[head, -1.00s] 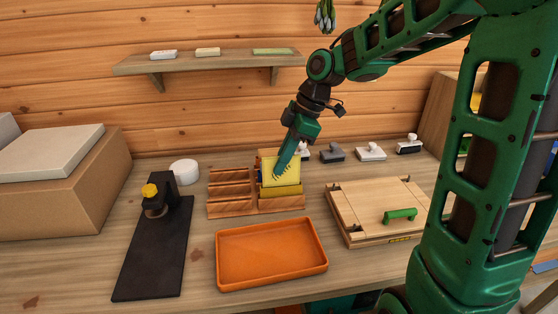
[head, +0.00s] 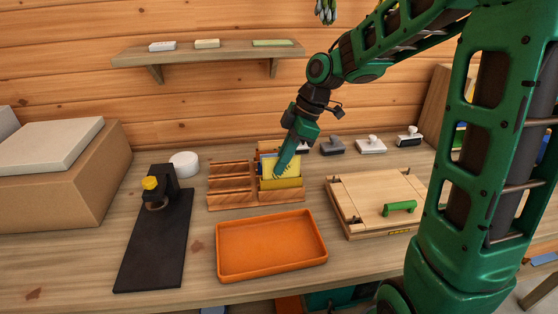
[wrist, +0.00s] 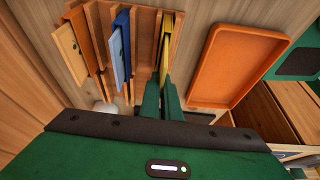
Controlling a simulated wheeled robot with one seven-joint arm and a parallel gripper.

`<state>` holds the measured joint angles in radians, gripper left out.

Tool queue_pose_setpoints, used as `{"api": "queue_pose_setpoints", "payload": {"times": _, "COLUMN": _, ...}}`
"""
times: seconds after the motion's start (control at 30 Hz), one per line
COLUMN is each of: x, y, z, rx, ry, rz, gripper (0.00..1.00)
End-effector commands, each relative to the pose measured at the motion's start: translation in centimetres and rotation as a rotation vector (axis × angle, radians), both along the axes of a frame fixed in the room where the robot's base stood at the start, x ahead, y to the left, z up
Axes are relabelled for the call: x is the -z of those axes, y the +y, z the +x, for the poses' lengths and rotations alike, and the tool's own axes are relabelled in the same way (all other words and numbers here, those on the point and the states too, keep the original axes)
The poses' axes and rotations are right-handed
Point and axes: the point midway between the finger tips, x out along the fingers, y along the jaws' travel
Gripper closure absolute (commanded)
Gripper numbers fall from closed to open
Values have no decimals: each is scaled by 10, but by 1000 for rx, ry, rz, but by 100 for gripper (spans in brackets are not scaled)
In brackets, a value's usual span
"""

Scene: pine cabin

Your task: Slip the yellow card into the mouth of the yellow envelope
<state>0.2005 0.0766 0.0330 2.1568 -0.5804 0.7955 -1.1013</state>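The yellow envelope (head: 282,184) stands upright in the front right of a wooden rack (head: 232,201). The yellow card (head: 291,164) is upright in my gripper (head: 279,172), its lower part hidden behind the envelope's front, so it appears to be partly in the mouth. My gripper points down and is shut on the card. In the wrist view the fingers (wrist: 164,98) are close together at the near end of the thin yellow edges (wrist: 166,40). Card and envelope are hard to tell apart there, and how deep the card sits is hidden.
A blue envelope (wrist: 121,45) and an orange one (wrist: 83,38) stand in the rack beside the yellow one. An orange tray (head: 270,272) lies in front, a wooden box with a green handle (head: 400,207) to the right, and a black stand (head: 155,245) to the left.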

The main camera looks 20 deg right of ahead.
Motion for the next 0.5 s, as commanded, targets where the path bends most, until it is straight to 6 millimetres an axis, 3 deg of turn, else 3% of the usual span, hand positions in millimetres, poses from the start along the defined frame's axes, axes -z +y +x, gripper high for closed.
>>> {"api": "queue_pose_setpoints", "payload": {"times": 0.27, "x": 6, "y": 0, "z": 0, "rx": -1, "ry": -1, "rz": 1, "gripper": 100}}
{"api": "queue_pose_setpoints", "payload": {"times": 0.37, "x": 6, "y": 0, "z": 0, "rx": -1, "ry": -1, "rz": 1, "gripper": 78}}
{"api": "queue_pose_setpoints", "payload": {"times": 0.5, "x": 6, "y": 0, "z": 0, "rx": -1, "ry": -1, "rz": 1, "gripper": 75}}
